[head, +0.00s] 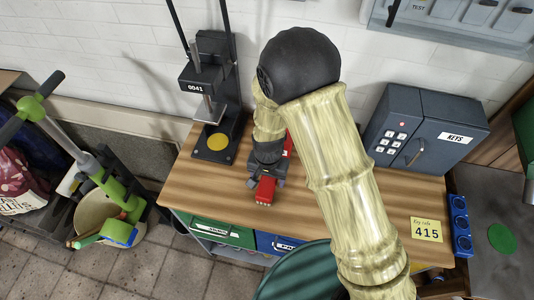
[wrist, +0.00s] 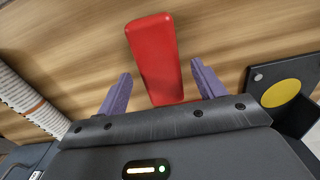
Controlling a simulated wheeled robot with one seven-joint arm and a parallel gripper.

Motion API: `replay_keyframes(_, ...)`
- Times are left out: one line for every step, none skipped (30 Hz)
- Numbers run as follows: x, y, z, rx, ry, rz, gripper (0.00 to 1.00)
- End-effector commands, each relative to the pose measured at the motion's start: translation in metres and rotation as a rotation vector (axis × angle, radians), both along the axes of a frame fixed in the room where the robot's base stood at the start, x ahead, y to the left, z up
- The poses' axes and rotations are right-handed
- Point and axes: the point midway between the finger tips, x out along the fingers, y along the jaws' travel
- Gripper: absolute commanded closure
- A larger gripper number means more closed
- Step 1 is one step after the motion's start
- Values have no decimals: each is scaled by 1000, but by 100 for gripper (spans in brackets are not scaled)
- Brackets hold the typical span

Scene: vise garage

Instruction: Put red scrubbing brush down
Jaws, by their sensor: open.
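The red scrubbing brush (head: 264,191) lies on the wooden bench top, partly hidden under my gripper in the head view. In the wrist view the brush (wrist: 152,45) shows its smooth red back, with its near end running down behind my gripper's body. My gripper (wrist: 161,72) is open around it: one purple finger is on each side, with a visible gap of wood between each finger and the brush. In the head view my gripper (head: 266,175) is low over the bench, and my arm hides part of it.
A black press (head: 212,95) with a yellow disc stands at the bench's back left. A grey key safe (head: 418,130) stands at the back right. A yellow 415 note (head: 427,229) lies near the right front. Bare wood (head: 220,183) lies left of the brush.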

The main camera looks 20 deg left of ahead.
Motion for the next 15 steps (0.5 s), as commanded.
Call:
replay_keyframes(2,2,5,3,-5,1,31)
replay_keyframes(2,3,9,3,-4,2,31)
replay_keyframes(2,3,14,4,-5,2,31)
replay_keyframes(3,4,19,3,-4,2,31)
replay_keyframes(4,4,23,4,-4,1,31)
replay_keyframes(4,5,29,3,-4,0,31)
replay_keyframes(4,5,36,4,-4,0,31)
replay_keyframes(4,5,41,3,-4,0,31)
replay_keyframes(4,5,48,4,-4,1,31)
replay_keyframes(4,5,53,3,-4,2,31)
replay_keyframes(4,5,58,4,-4,2,31)
replay_keyframes(4,5,65,4,-4,1,31)
replay_keyframes(4,5,70,4,-4,1,31)
replay_keyframes(4,5,76,4,-5,0,31)
replay_keyframes(4,5,83,4,-4,0,31)
